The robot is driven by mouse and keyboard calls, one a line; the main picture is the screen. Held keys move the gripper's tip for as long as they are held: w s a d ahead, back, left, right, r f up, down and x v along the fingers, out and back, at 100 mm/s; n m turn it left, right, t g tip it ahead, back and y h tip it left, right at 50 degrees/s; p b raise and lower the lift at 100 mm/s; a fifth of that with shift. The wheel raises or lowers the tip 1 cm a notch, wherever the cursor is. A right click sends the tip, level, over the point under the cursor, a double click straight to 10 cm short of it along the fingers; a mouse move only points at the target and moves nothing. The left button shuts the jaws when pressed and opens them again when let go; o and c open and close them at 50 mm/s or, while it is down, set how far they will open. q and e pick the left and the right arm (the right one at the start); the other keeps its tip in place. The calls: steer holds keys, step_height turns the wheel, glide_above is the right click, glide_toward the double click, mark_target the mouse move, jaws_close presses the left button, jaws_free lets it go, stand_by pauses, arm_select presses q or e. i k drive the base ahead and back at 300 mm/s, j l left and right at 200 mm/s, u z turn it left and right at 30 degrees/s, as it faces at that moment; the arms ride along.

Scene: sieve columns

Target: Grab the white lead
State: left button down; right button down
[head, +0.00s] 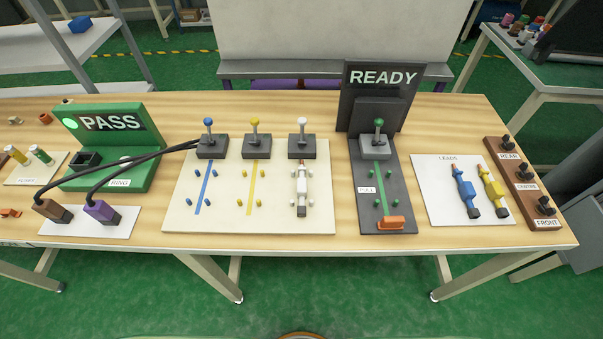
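The white lead (302,190) lies lengthwise on the cream board (230,217), in front of the lever with the white knob (302,122). It has a pale body, a dark grey near end and a small reddish mark near its far end. A blue lead (465,190) and a yellow lead (491,190) lie on the white LEADS card (430,197) to the right. Neither of my grippers is in view.
Levers with blue (208,123) and yellow (254,123) knobs stand to the left of the white one. A dark READY station (382,78) with a green lever is to the right. A green PASS station (147,167) with black cables is at left.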

mark_target(302, 181)
steer(key=l+u, duration=0.2)
steer(key=l, duration=0.3)
steer(key=l+u, duration=0.25)
steer(key=l, duration=0.2)
steer(key=k+l+u, duration=0.2)
steer(key=l, duration=0.25)
steer(key=i, duration=0.05)
